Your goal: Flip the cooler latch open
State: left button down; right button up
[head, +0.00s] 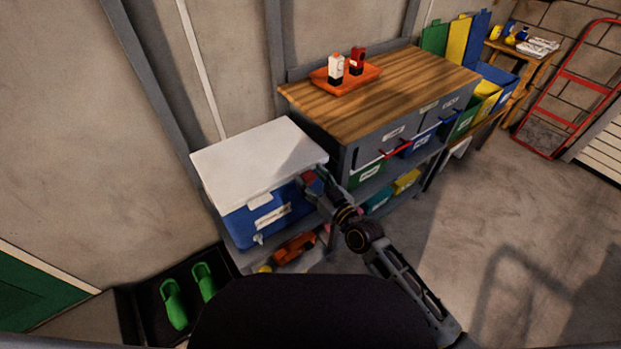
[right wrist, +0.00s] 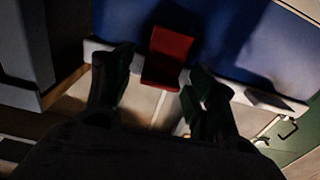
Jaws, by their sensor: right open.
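The cooler (head: 247,222) is blue with a white lid (head: 258,152), which lies closed on top. A red latch (head: 309,177) is at its right side, near the front corner. In the right wrist view the red latch (right wrist: 168,57) stands out against the blue wall (right wrist: 225,35) of the cooler. My right gripper (head: 317,185) is open beside that side. In the wrist view its dark fingers (right wrist: 160,82) are spread on either side of the latch. I cannot tell whether they touch it. My left gripper is not in view.
A wood-topped cabinet (head: 395,88) with coloured bins stands close to the cooler's right. An orange tray (head: 345,79) with bottles is on it. An orange tool (head: 295,248) lies below the cooler. Green shoes (head: 174,305) sit in a black tray.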

jog(key=shift+w+a, duration=0.2)
jog(key=shift+w, duration=0.05)
jog(key=c, duration=1)
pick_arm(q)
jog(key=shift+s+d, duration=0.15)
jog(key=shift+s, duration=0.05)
pick_arm(e)
jog(key=shift+c, duration=0.2)
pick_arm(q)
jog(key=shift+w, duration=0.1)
